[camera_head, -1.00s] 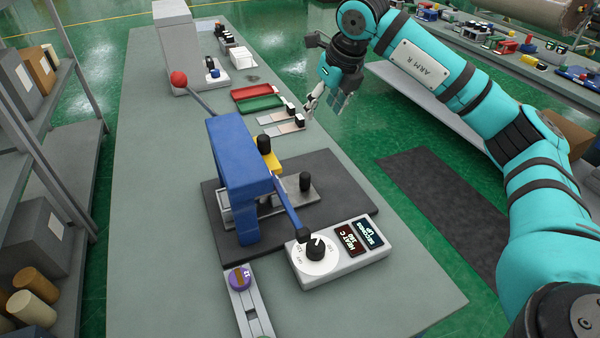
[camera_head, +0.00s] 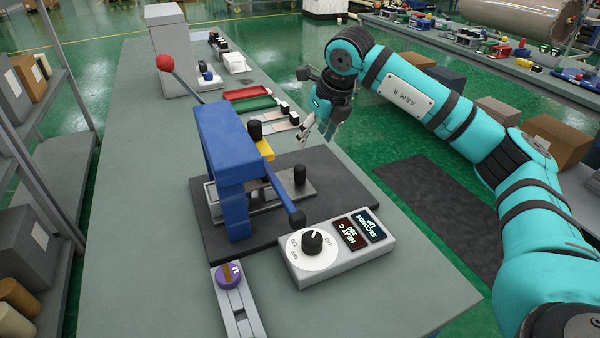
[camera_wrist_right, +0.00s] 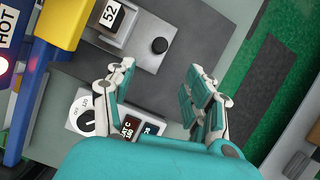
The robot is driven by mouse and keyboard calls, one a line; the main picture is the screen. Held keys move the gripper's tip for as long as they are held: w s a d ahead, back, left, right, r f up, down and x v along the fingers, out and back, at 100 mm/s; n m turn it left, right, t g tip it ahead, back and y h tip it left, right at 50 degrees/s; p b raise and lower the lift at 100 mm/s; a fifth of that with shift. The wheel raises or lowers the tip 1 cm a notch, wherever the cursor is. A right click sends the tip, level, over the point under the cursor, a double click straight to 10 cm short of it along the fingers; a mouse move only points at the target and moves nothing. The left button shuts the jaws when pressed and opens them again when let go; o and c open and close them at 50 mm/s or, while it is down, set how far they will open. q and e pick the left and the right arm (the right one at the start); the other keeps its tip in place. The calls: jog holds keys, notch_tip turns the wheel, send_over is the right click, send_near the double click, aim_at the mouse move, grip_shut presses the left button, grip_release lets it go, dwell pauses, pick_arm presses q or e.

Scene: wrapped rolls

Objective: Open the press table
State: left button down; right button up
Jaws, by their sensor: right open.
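The blue press (camera_head: 228,165) stands on a dark mat on the bench, with a grey press table (camera_head: 270,188) low in its frame. A black upright knob (camera_head: 299,175) stands on the table's right end; it also shows in the right wrist view (camera_wrist_right: 160,45). My right gripper (camera_head: 320,130) is open and empty, above and beyond the knob in the head view. In the wrist view its spread fingers (camera_wrist_right: 160,85) are below the knob, not touching it. My left gripper is out of view.
A control box with a dial (camera_head: 335,248) stands in front of the press. A blue lever (camera_head: 283,195) slopes down toward it. A red-ended lever (camera_head: 166,63) rises behind. A purple disc (camera_head: 229,275) sits on a rail. Red and green trays (camera_head: 250,103) lie farther back.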

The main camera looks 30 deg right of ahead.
aim_at(302, 168)
jog(key=p+x, duration=0.1)
jog(key=x, duration=1.4)
jog(key=shift+w+p, duration=0.1)
jog(key=shift+p, duration=0.25)
jog(key=shift+c, duration=0.2)
grip_shut()
jog(key=shift+d, duration=0.1)
